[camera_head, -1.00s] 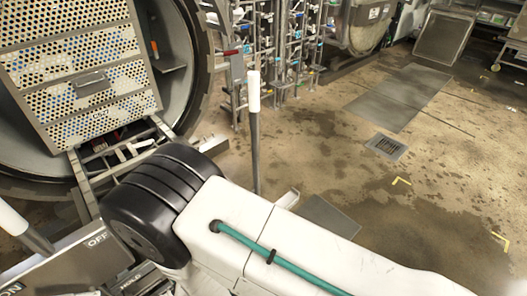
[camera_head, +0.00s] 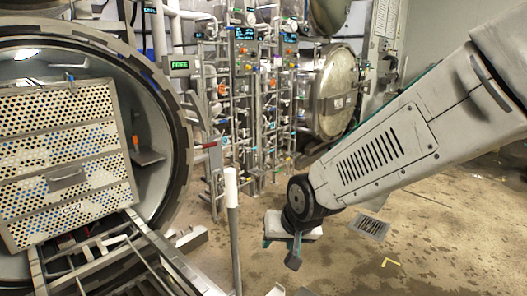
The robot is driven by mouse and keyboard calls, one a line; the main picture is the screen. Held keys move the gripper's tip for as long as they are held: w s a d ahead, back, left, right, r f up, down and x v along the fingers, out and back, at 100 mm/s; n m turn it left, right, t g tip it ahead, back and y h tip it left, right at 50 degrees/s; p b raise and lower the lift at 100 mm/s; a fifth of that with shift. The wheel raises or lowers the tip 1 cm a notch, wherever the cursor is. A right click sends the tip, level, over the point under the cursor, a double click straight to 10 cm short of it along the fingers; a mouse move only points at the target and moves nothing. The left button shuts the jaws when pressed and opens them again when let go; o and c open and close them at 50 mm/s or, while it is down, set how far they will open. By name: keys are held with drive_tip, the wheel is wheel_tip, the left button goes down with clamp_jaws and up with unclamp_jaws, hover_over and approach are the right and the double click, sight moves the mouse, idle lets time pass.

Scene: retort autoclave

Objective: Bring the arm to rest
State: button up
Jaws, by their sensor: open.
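My arm reaches in from the upper right of the head view, its pale links slanting down to the left. At its end my gripper (camera_head: 281,250) hangs over the open floor, right of the white-topped post. Its fingers are small in the picture and look spread, with nothing seen between them.
The open round autoclave (camera_head: 178,130) stands at left with a perforated basket stack (camera_head: 65,165) in its mouth. A metal rail frame (camera_head: 105,255) extends in front. A white-topped post (camera_head: 231,190) stands near my gripper. Pipework (camera_head: 250,110) fills the back.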

drive_tip(key=s+d+r+g+h, duration=0.1)
drive_tip(key=s+d+r, duration=0.35)
drive_tip(key=d, duration=0.35)
drive_tip(key=s+d+r+g+h, duration=0.1)
drive_tip(key=s+d+r, duration=0.3)
drive_tip(key=s+d, duration=0.3)
drive_tip(key=s+d+r+m+g+h, duration=0.1)
drive_tip(key=s+d+r, duration=0.1)
drive_tip(key=s+d, duration=0.6)
drive_tip(key=s, duration=0.4)
drive_tip(key=shift+g, duration=0.4)
drive_tip(key=shift+c, duration=0.3)
drive_tip(key=shift+a, duration=0.1)
drive_tip(key=shift+c, duration=0.5)
drive_tip(key=shift+a, duration=0.15)
